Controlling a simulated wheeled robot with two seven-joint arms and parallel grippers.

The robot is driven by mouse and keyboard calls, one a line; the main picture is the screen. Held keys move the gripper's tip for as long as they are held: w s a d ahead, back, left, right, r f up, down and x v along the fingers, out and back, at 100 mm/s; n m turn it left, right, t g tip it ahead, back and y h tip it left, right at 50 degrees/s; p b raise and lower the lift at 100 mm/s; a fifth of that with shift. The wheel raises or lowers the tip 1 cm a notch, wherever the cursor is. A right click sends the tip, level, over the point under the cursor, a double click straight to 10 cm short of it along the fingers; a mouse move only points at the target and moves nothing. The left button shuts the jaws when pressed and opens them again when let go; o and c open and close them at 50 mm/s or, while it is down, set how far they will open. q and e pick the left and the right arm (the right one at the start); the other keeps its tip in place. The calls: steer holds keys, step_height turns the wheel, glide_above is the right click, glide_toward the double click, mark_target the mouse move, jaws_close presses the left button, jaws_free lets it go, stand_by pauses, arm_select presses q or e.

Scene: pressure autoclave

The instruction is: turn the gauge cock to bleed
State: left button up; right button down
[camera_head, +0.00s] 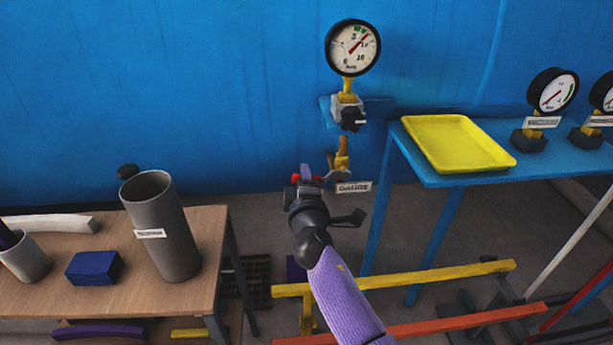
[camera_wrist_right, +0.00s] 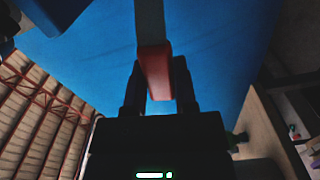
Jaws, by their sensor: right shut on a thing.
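The gauge cock is on the yellow pipe (camera_head: 342,158) below the round gauge (camera_head: 353,47), by a white label reading GAUGE (camera_head: 354,187). My right gripper (camera_head: 306,180) is in front of the cock and hides much of it. A little red shows beside the fingers. In the right wrist view, my right gripper (camera_wrist_right: 158,85) is shut on a lever (camera_wrist_right: 154,62) with a red grip and a grey upper part. The bleed marking is not readable. My left gripper is not in view.
A blue bench (camera_head: 455,180) with a yellow tray (camera_head: 460,125) and more gauges (camera_head: 553,91) stands right. A wooden table (camera_head: 120,285) with a grey cylinder (camera_head: 165,245) and a blue block (camera_head: 95,267) stands left. Yellow (camera_head: 430,277) and orange rails (camera_head: 470,318) lie low ahead.

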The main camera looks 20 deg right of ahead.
steer(key=shift+f+n+b, duration=0.4)
steer(key=shift+f+n, duration=0.4)
steer(key=shift+n, duration=0.2)
steer(key=shift+f, duration=0.1)
steer(key=shift+c, duration=2)
jaws_free()
steer(key=shift+a, duration=0.1)
steer(key=p+v, duration=0.2)
steer(key=v, duration=0.8)
